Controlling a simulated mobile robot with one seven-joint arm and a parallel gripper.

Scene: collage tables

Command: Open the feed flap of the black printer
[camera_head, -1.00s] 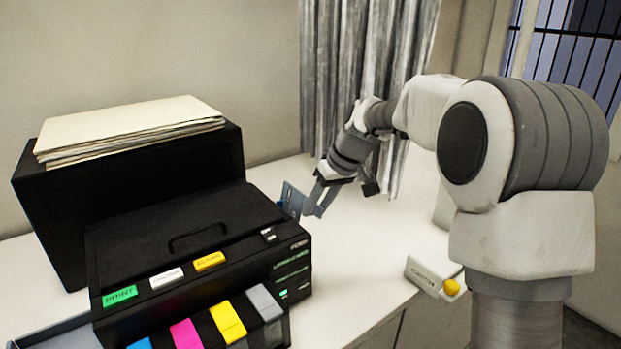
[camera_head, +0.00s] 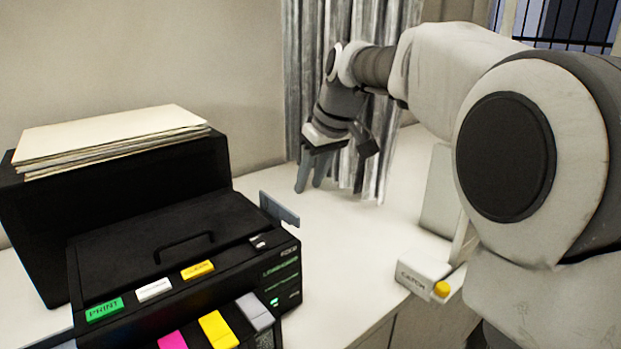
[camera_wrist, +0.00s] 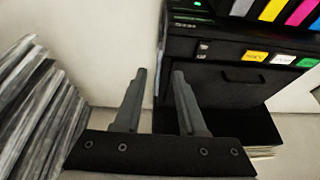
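The black printer (camera_head: 150,240) stands on the white table in the head view, with a handle (camera_head: 184,246) on its top lid. A thin blue-grey plate (camera_head: 280,209) sticks out from its right rear side; I cannot tell for sure that it is the feed flap. My gripper (camera_head: 310,188) is above the table, behind and right of the plate, apart from it and pointing down. In the wrist view its fingers (camera_wrist: 159,74) are apart with nothing held between them. The printer (camera_wrist: 235,70) lies beyond them, to the right.
A box labelled CATCH (camera_head: 420,274) with a yellow knob (camera_head: 441,289) sits at the table's right edge. A black box with paper (camera_head: 110,140) on it stands behind the printer. A grey curtain (camera_head: 375,170) hangs close behind my gripper. The table between printer and curtain is clear.

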